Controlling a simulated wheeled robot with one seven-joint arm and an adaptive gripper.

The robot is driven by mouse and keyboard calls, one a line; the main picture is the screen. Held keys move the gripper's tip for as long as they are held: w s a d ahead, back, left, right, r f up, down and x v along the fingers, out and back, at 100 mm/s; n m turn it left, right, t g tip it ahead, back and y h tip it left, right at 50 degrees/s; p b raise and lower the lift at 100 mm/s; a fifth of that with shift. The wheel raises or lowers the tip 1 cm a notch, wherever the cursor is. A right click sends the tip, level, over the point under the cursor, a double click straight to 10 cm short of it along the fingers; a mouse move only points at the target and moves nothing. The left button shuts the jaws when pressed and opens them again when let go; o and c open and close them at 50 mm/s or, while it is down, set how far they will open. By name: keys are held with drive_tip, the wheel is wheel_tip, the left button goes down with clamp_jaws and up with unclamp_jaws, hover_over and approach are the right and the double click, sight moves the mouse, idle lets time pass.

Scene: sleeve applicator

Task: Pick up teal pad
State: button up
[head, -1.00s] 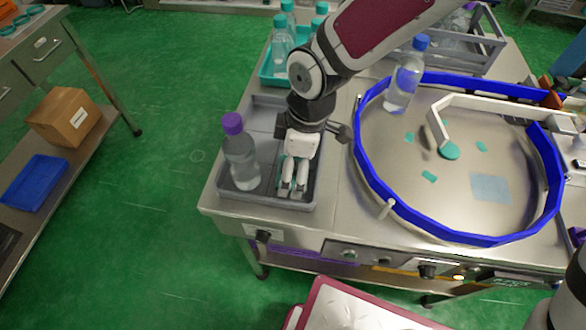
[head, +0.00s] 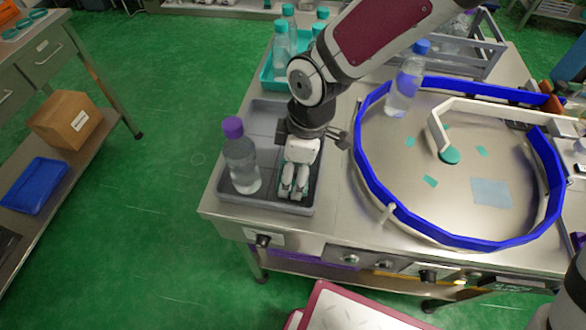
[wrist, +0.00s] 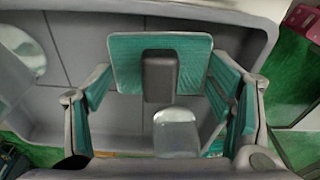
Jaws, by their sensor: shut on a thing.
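My gripper (head: 294,190) points down into the front of a grey tray, right of a bottle with a purple cap (head: 240,158). In the wrist view, the teal pad (wrist: 126,68) is a flat, upright-looking sheet, with a dark grey block-like fingertip in front of its middle. More teal surfaces show along the fingers at both sides. The gripper (wrist: 162,92) is shut on the teal pad. In the head view the fingers hide most of the pad, and only a thin teal edge shows beside them. Whether the pad touches the tray floor is unclear.
The grey tray (head: 226,192) has raised walls close around my gripper. Teal-capped bottles (head: 281,48) stand behind. Bare steel lies between tray and ring.

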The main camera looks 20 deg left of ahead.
drive_tip(key=shift+r, duration=0.45)
wheel_tip(320, 180, up, 2)
drive_tip(key=shift+r, duration=0.15)
drive_tip(key=s+d, duration=0.3)
drive_tip(key=s, duration=0.4)
drive_tip(key=s+d+r+p, duration=0.1)
drive_tip(key=s+d, duration=0.2)
drive_tip(key=s, duration=0.4)
drive_tip(key=shift+s+r, duration=0.25)
drive_tip(key=shift+s, duration=0.15)
